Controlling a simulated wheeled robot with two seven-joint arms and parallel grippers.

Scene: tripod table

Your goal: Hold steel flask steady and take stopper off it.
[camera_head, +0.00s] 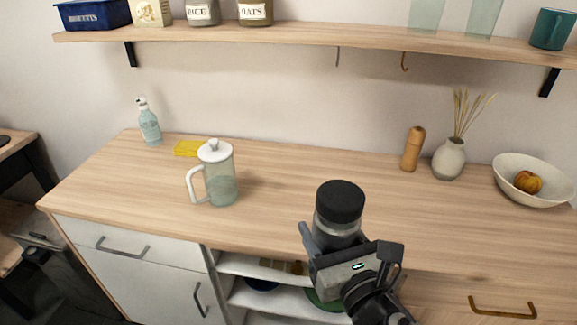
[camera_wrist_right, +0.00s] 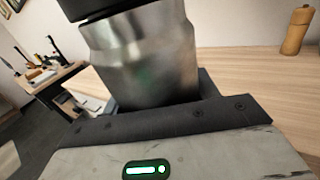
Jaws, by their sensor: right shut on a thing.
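The steel flask (camera_head: 337,235) stands upright at the front edge of the counter in the head view, with its wide black stopper (camera_head: 340,202) seated on top. My right gripper (camera_head: 326,247) is shut around the flask's body, below the stopper. In the right wrist view the flask's shiny steel body (camera_wrist_right: 142,60) fills the middle, and the dark stopper (camera_wrist_right: 95,8) is cut off by the top edge. The flask's base is hidden behind the gripper, so I cannot tell whether it touches the counter. My left gripper is not in view.
A glass press jug (camera_head: 221,180) stands left on the counter (camera_head: 290,180), with a yellow sponge (camera_head: 189,148) and soap bottle (camera_head: 149,125) behind. A pepper mill (camera_head: 412,150), vase (camera_head: 449,160) and bowl (camera_head: 530,190) stand right. The counter between jug and flask is clear.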

